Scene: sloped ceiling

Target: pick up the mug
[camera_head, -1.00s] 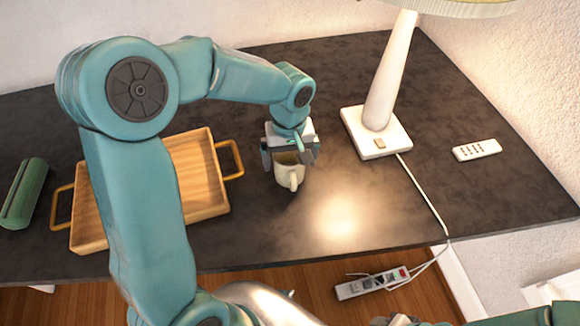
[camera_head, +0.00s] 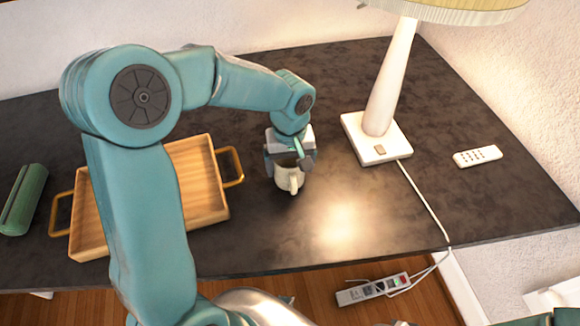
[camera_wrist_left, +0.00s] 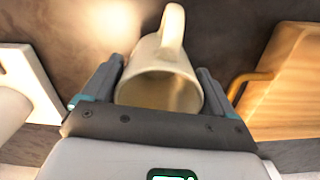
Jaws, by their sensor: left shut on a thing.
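The cream mug (camera_head: 289,180) is on the dark table, to the right of the wooden tray, with its handle toward the front edge. My left gripper (camera_head: 289,166) comes down over the mug from above and is shut on it. In the left wrist view the mug (camera_wrist_left: 162,85) sits between the two fingers (camera_wrist_left: 158,92), with its open rim toward the camera and its handle pointing away. I cannot tell whether the mug's base touches the table. My right gripper does not show.
A wooden tray (camera_head: 217,214) with yellow handles stands left of the mug. A white lamp (camera_head: 362,146) stands to its right, its cord running over the front edge. A remote (camera_head: 477,156) lies far right and a green object (camera_head: 22,200) far left. A power strip (camera_head: 373,288) is on the floor.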

